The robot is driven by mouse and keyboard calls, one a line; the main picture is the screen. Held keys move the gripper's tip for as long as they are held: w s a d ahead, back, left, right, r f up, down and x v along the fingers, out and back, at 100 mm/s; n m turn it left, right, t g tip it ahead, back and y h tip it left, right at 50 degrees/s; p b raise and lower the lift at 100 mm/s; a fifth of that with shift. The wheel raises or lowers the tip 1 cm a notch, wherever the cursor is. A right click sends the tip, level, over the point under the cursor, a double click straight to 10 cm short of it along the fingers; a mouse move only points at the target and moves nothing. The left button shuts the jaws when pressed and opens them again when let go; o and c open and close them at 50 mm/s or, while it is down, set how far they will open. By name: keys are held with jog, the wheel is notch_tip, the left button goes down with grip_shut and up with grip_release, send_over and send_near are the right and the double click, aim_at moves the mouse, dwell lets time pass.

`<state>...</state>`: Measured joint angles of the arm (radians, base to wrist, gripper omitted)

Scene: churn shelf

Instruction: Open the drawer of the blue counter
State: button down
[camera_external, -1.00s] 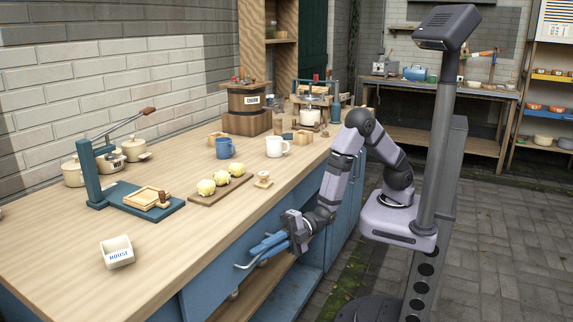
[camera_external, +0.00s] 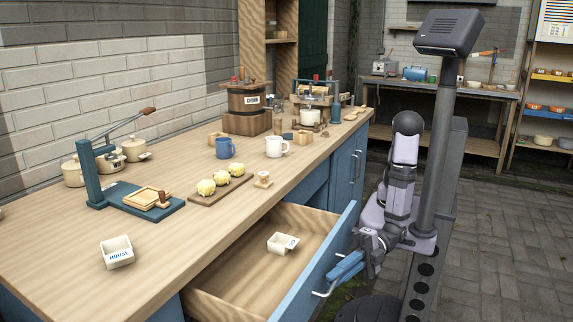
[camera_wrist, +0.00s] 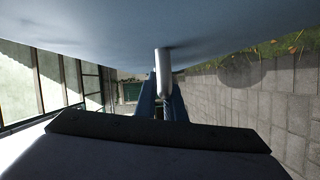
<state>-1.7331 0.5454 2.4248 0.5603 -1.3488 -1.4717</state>
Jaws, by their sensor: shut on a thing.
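The drawer (camera_external: 235,272) of the blue counter (camera_external: 315,188) stands far out, and its wooden inside shows. A small white box with blue lettering (camera_external: 283,243) sits inside it. The drawer front (camera_external: 318,262) is blue with a metal bar handle (camera_external: 322,293). My gripper (camera_external: 345,268) is shut on the handle at the outer side of the front. In the wrist view the handle (camera_wrist: 163,72) runs down between my blue fingers (camera_wrist: 160,100), below the blue drawer front (camera_wrist: 150,30).
Paved floor (camera_external: 500,240) lies open at the right.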

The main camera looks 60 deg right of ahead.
jog(key=shift+s, duration=1.15)
jog(key=c, duration=1.8)
grip_release()
jog(key=shift+c, duration=0.2)
jog(key=shift+r, duration=0.1)
